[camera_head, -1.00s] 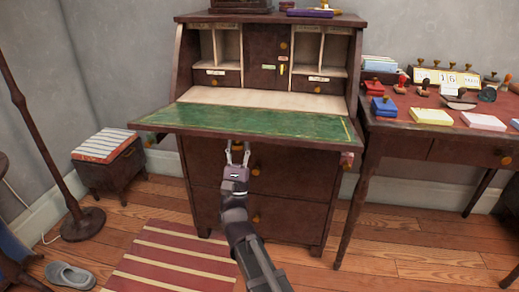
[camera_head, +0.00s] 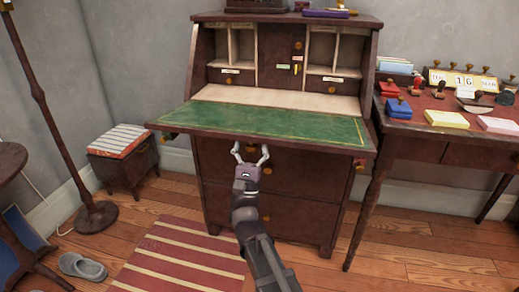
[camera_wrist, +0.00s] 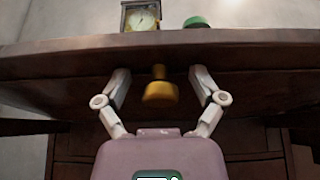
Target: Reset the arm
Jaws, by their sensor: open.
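My gripper (camera_head: 251,156) is open in front of the brown secretary desk (camera_head: 215,205), just below the front edge of its lowered green writing flap (camera_head: 270,122). In the wrist view my gripper (camera_wrist: 160,88) has its two fingers spread apart, with a yellow knob (camera_wrist: 160,90) showing between them. The fingers do not visibly touch the knob. Nothing is held.
A side table (camera_head: 430,145) with stamps and pads stands to the right. A striped stool (camera_head: 125,160) and a lamp pole (camera_head: 45,110) stand at the left. A striped rug (camera_head: 185,260) and grey slippers (camera_head: 82,266) lie on the wooden floor.

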